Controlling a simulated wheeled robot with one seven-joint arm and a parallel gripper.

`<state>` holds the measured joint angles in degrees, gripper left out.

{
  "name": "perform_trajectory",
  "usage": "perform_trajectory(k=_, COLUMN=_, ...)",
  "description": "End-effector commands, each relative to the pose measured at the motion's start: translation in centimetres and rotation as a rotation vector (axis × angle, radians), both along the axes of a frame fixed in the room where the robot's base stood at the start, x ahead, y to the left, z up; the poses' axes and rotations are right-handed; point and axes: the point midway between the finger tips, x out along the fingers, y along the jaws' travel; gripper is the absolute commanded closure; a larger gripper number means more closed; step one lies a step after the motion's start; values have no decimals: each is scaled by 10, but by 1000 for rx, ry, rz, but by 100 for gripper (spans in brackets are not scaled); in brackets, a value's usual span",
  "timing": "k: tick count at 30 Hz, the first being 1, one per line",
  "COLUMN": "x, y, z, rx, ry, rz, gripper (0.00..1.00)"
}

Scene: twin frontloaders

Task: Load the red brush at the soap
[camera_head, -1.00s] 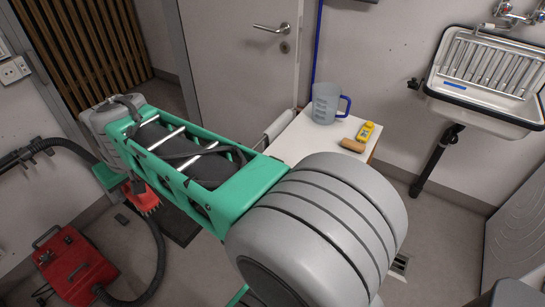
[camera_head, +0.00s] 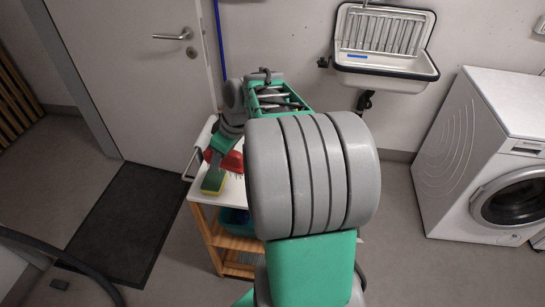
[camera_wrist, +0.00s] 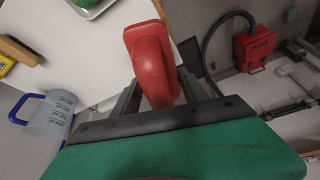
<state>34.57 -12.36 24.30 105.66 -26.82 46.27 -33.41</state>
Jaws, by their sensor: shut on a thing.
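My gripper (camera_head: 222,148) is shut on the red brush (camera_head: 234,161) over the left part of the white-topped cart (camera_head: 202,187). In the wrist view the brush's red body (camera_wrist: 150,50) sits between the two dark fingers of my gripper (camera_wrist: 160,92). In the head view bristles show below the red. A yellow item (camera_wrist: 5,64), possibly the soap, lies at the wrist view's left edge beside a wooden brush (camera_wrist: 18,49); my arm hides both in the head view. I cannot tell whether the red brush touches the cart top.
A green and yellow sponge-like block (camera_head: 214,181) is at the cart's near-left corner. A measuring jug with a blue handle (camera_wrist: 45,118) stands in the wrist view. A sink (camera_head: 384,58) and washing machine (camera_head: 500,150) are right.

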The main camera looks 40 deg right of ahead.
Motion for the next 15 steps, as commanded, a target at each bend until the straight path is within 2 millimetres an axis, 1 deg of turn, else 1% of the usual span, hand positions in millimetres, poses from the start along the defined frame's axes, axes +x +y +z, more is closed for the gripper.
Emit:
perform_trajectory(k=1, x=-12, y=-33, z=-11, rx=5, ry=6, rz=38, gripper=87)
perform_trajectory(k=3, x=-28, y=-66, z=-23, rx=5, ry=7, rz=127, gripper=87)
perform_trajectory(k=6, x=-49, y=-98, z=-34, rx=0, ry=6, rz=218, gripper=87)
perform_trajectory(k=9, x=-62, y=-115, z=-40, rx=-4, ry=6, rz=271, gripper=87)
perform_trajectory(k=10, x=-64, y=-117, z=-41, rx=-4, ry=6, rz=281, gripper=87)
perform_trajectory(k=15, x=-66, y=-120, z=-50, rx=-6, ry=6, rz=293, gripper=87)
